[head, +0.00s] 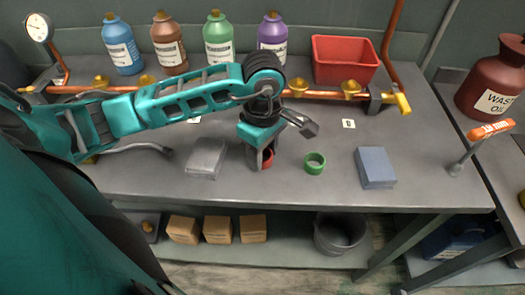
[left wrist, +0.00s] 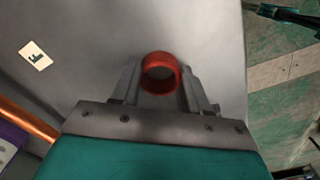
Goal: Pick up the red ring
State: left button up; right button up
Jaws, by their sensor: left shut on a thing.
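The red ring (head: 267,158) is on the grey workbench, partly hidden behind my left gripper's fingers in the head view. In the left wrist view the red ring (left wrist: 160,73) sits between the two fingertips. My left gripper (head: 262,160) points down at the bench and is shut on the ring; the gripper also shows in the left wrist view (left wrist: 159,82). I cannot tell whether the ring is touching the bench or slightly above it. My right gripper is not in view.
A green ring (head: 315,163) lies just right of the gripper, and a blue-grey block (head: 375,167) lies farther right. A copper pipe (head: 325,94), several bottles and a red bin (head: 345,60) line the back. The front strip of bench is clear.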

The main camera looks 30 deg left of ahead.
pick_arm(q)
jog(key=shift+r, duration=0.55)
notch_tip(320, 180, up, 23)
jog(key=p, duration=0.2)
dwell(0.4)
